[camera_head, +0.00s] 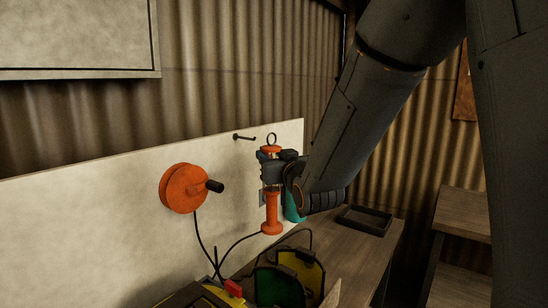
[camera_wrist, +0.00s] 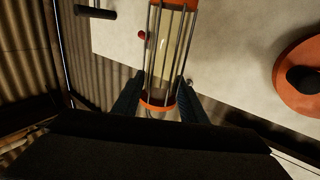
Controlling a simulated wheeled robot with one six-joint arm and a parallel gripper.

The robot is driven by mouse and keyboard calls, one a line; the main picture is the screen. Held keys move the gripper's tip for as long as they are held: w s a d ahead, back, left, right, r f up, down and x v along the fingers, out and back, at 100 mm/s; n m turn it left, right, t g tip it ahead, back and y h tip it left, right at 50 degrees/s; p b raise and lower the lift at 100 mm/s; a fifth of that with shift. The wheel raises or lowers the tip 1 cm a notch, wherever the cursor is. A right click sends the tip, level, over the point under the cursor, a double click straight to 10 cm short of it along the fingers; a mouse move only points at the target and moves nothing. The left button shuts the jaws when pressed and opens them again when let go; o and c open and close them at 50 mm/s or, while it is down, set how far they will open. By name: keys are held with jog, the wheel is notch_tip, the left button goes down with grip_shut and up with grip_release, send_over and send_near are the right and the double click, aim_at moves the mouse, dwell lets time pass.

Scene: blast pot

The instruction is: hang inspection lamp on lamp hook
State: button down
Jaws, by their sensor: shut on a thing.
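The inspection lamp (camera_head: 271,213) has an orange handle, an orange top cap and a dark wire ring on top; it is upright in the head view. My gripper (camera_head: 268,172) is shut on its middle, hiding that part. The wrist view shows the lamp's wire cage and pale tube (camera_wrist: 166,45) between my two fingers (camera_wrist: 158,103). The lamp hook (camera_head: 244,137) is a dark peg on the white board, left of the ring and about level with it. The ring appears apart from the hook. A dark peg (camera_wrist: 97,12) at the wrist view's top left looks like this hook.
An orange reel (camera_head: 181,188) with a black knob is on the white board (camera_head: 100,225), left of the lamp. A dark cable runs from the lamp's bottom. A workbench (camera_head: 345,257) below holds a black tray (camera_head: 364,220) and yellow-green items (camera_head: 300,268).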

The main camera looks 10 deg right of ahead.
jog(key=w+a+f+b, duration=0.1)
jog(key=w+a, duration=0.5)
jog(key=shift+f+b, duration=0.2)
jog(key=shift+b, duration=0.1)
dwell(0.9)
jog(key=shift+a, duration=0.1)
dwell(0.6)
jog(key=c, duration=1)
grip_release()
jog(key=shift+f, duration=0.2)
jog(key=shift+s, duration=0.1)
